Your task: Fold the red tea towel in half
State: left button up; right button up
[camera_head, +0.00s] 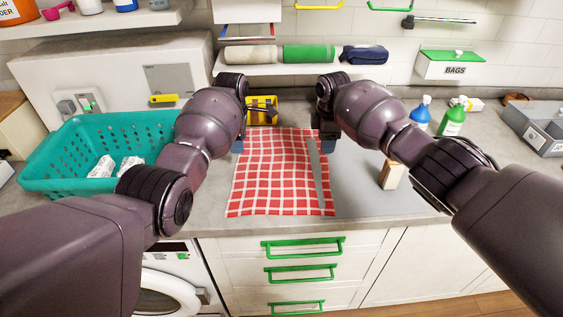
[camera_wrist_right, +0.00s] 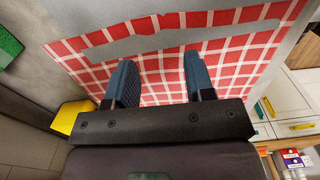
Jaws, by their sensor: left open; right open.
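The red-and-white checked tea towel (camera_head: 268,185) lies spread on the counter, its near edge close to the counter front. A long grey strip (camera_head: 316,165) runs along its right part. I cannot tell whether this is a gap or something lying there. In the right wrist view, the towel (camera_wrist_right: 228,62) passes beneath the gripper. My left gripper (camera_head: 238,146) is open at the towel's far left corner. My right gripper (camera_head: 327,146), also in the wrist view (camera_wrist_right: 160,80), is open, its blue fingers apart over the towel's far right part. Finger contact with the cloth is unclear.
A teal basket (camera_head: 60,150) with white cloths stands left. A yellow object (camera_head: 262,110) sits behind the towel. A grey mat (camera_head: 360,195) lies right, with a wooden-and-white block (camera_head: 391,176) on it. Blue (camera_head: 421,112) and green (camera_head: 453,118) bottles stand farther right.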

aim_at(241, 165)
pick_arm(q)
jog(key=shift+f, duration=3.5)
pick_arm(e)
jog(key=shift+f, duration=3.5)
pick_arm(q)
jog(key=shift+f, duration=0.15)
pick_arm(e)
jog(key=shift+f, duration=0.2)
pick_arm(q)
jog(key=shift+s, duration=0.1)
grip_shut()
pick_arm(e)
grip_shut()
pick_arm(q)
jog(key=shift+r, duration=0.2)
pick_arm(e)
jog(key=shift+r, duration=0.25)
